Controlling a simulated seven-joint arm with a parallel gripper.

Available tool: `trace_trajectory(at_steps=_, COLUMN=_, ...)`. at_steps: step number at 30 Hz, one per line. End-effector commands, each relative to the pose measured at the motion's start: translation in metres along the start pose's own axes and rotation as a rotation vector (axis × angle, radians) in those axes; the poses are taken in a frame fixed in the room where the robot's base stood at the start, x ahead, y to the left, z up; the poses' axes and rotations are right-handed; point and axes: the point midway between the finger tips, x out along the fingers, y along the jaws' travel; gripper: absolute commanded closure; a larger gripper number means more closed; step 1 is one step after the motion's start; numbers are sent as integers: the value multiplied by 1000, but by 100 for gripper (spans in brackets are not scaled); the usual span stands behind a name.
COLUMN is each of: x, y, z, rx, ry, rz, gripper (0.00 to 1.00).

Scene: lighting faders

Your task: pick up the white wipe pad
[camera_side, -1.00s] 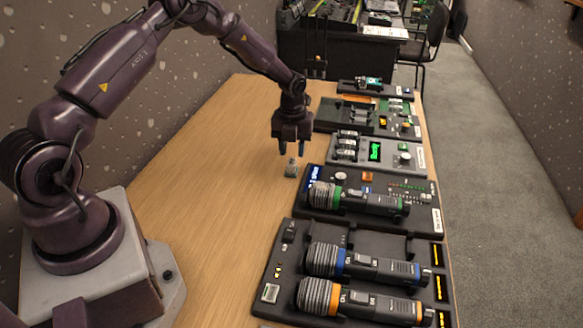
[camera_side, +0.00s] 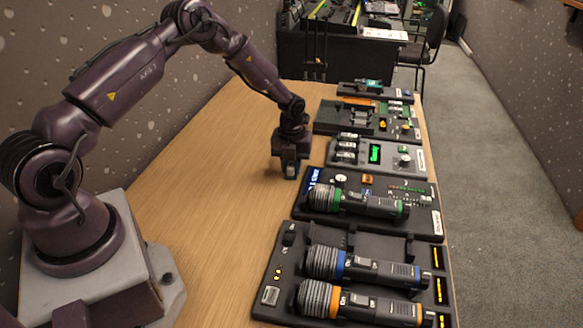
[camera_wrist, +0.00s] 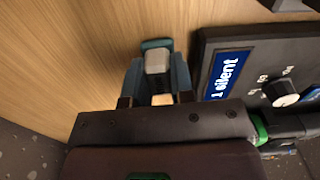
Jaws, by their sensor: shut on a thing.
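The white wipe pad (camera_wrist: 158,62) is a small pale block between the two fingers of my gripper (camera_wrist: 157,77) in the wrist view. My gripper is shut on it. In the side view my gripper (camera_side: 290,170) is low over the wooden table, and the pad is mostly hidden between the fingers. I cannot tell whether the pad still touches the table.
A black panel with a green-banded microphone (camera_side: 355,201) lies just right of my gripper. A panel with blue- and orange-banded microphones (camera_side: 362,268) is nearer the camera. More device panels (camera_side: 372,120) line the table's right side. The table's left part (camera_side: 215,180) is clear.

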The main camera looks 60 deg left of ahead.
Motion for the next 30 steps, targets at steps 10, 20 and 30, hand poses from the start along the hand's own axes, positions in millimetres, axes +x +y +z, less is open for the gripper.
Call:
trace_trajectory(at_steps=10, x=-34, y=0, z=0, rx=0, ry=-2, rz=-2, gripper=100)
trace_trajectory(at_steps=20, x=-99, y=34, z=-56, rx=1, ry=1, rz=2, gripper=100)
trace_trajectory(at_steps=30, x=-125, y=65, z=-109, rx=0, ry=-1, rz=0, gripper=100)
